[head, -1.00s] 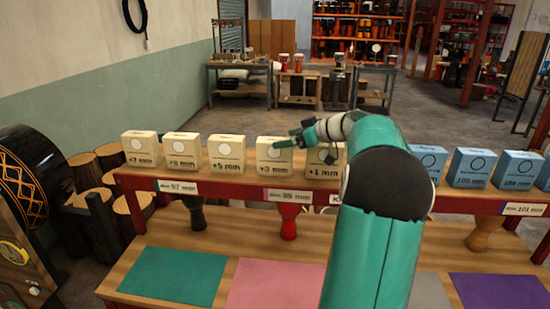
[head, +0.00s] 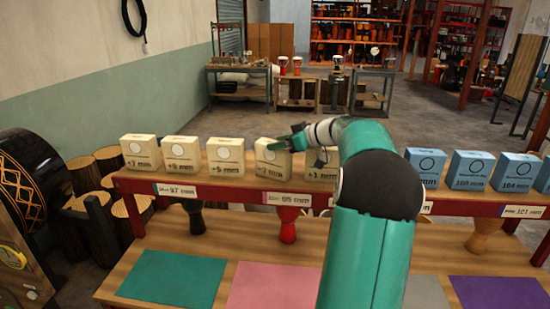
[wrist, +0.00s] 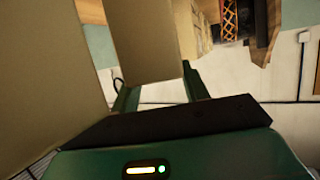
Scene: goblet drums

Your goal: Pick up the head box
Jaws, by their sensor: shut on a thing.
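A row of small boxes stands on the red-edged shelf. My gripper (head: 290,142) is at the cream box marked +3 mm (head: 268,158) and is shut on it, across its upper right part. This box looks slightly tilted, and I cannot tell if it is clear of the shelf. In the wrist view a cream box face (wrist: 152,40) stands between my two fingers (wrist: 160,92). The cream box marked +1 mm (head: 318,172) is just right of my gripper, partly hidden by my arm. Blue boxes (head: 470,168) stand further right.
Other cream boxes (head: 226,156) stand close on the left along the shelf (head: 140,184). A large cream surface (wrist: 40,70) fills the left of the wrist view. Coloured mats (head: 172,278) lie on the lower bench. Goblet drums (head: 288,225) stand under the shelf.

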